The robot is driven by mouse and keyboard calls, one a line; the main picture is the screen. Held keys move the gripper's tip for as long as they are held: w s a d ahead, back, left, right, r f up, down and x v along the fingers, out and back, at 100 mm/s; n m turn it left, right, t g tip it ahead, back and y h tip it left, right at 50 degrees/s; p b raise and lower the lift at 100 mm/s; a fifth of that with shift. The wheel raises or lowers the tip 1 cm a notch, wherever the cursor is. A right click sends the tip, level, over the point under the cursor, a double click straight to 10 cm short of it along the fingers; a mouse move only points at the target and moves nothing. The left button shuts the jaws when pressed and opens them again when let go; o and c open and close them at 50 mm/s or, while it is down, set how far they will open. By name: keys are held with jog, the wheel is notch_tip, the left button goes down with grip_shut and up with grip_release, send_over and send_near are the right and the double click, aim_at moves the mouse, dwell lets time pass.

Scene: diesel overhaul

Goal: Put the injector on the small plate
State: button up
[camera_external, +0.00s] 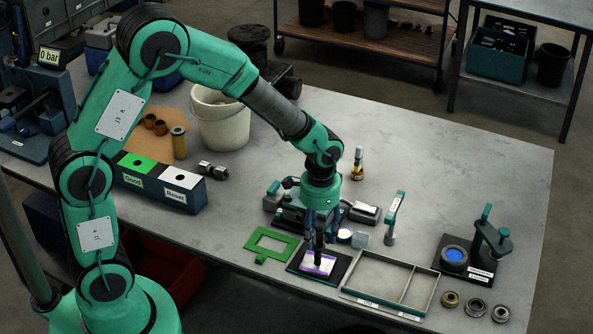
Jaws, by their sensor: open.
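My gripper (319,248) points down at the front of the bench, just above or at a small dark square plate (344,272) with a white and purple patch on it. Its fingers are dark and small here, with nothing clearly between them; whether they touch the plate is hard to tell. A slim brass-coloured piece with a dark band (357,164) stands upright behind the gripper and may be the injector. A metal and black fitting (212,170) lies by the button box. Which one is the injector is not certain.
A green frame (258,254) lies left of the plate, a divided tray (431,284) right of it. A dark device (291,211) stands behind. A stand with a blue disc (454,256) and several rings (475,308) are at right. The bench's back right is clear.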

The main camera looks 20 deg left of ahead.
jog(key=shift+r, duration=2.3)
jog(key=shift+a+r, duration=0.15)
jog(key=shift+r, duration=0.05)
jog(key=s+a+r+n+t, duration=0.2)
jog(key=a+r+n, duration=0.2)
jog(key=a+r, duration=1.3)
jog(key=s+a+r+n+t, duration=0.1)
jog(key=s+a+r+n, duration=0.1)
jog(key=s+a+r, duration=0.2)
jog(key=s+a+r+n+t, duration=0.2)
jog(key=s+a+r+n, duration=0.1)
jog(key=s+a, duration=0.7)
jog(key=shift+a+r+t, duration=0.3)
jog(key=shift+a+r, duration=0.25)
jog(key=shift+a, duration=0.3)
jog(key=shift+s, duration=0.1)
